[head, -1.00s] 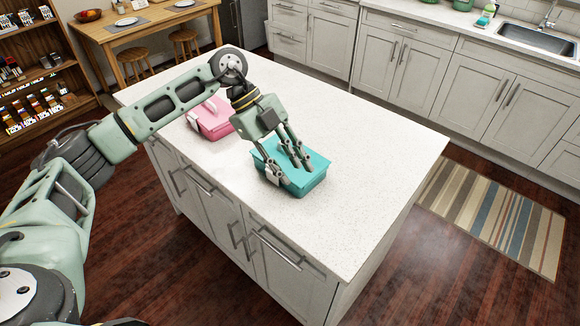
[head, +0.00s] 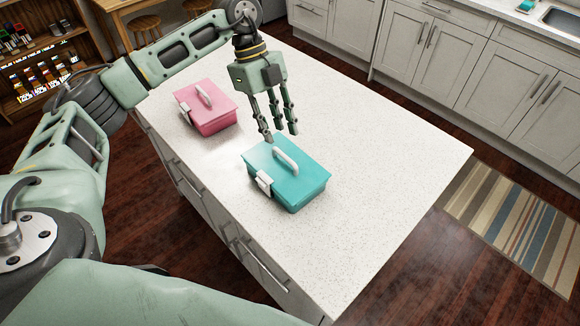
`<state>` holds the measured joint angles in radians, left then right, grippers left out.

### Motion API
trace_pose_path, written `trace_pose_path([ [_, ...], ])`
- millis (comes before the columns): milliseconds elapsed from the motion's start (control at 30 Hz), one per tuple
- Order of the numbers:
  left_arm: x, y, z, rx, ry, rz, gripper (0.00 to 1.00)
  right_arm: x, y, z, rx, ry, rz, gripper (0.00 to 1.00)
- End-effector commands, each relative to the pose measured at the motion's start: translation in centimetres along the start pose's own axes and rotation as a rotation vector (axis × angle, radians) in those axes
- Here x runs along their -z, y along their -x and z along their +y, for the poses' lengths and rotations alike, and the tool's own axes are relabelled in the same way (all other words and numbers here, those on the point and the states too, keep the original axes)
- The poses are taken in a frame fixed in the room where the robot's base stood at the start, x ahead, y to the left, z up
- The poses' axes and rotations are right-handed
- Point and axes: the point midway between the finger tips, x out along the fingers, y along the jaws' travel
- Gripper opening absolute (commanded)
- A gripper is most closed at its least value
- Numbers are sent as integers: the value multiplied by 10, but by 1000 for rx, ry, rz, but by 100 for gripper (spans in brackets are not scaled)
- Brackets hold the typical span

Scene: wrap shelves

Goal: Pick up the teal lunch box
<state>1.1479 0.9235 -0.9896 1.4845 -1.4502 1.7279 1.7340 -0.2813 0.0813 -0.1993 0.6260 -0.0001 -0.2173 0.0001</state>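The teal lunch box (head: 300,184) sits upright on the white island counter in the head view. It has a pale handle (head: 286,160) on its lid and a pale latch on its left side. My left gripper (head: 280,132) points down above and behind the box's far edge. Its fingers are spread apart and empty, and they appear clear of the handle. The exact height of the fingertips over the box is hard to tell. My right gripper is not in view.
A pink lunch box (head: 208,108) stands on the counter left of the teal one, close to my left arm. The counter (head: 385,165) is clear to the right. Grey cabinets (head: 480,85) line the back, and a striped rug (head: 515,225) lies on the floor.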

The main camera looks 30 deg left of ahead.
Motion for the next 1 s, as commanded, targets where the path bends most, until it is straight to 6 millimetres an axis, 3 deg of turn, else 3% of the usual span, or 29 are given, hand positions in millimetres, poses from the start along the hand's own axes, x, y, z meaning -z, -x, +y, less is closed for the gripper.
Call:
trace_pose_path([
  [200,2,-23,0,-3,-2,1,30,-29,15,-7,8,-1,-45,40],
  [300,2,-37,0,-5,-1,2,30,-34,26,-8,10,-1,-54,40],
  [500,0,-64,-1,-2,-1,1,30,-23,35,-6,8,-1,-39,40],
  [667,-1,-70,-2,0,-1,0,30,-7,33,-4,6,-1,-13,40],
  [800,-1,-70,-2,0,-2,0,29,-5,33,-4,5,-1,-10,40],
  [1000,-1,-70,-2,0,-2,0,12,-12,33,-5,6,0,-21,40],
])
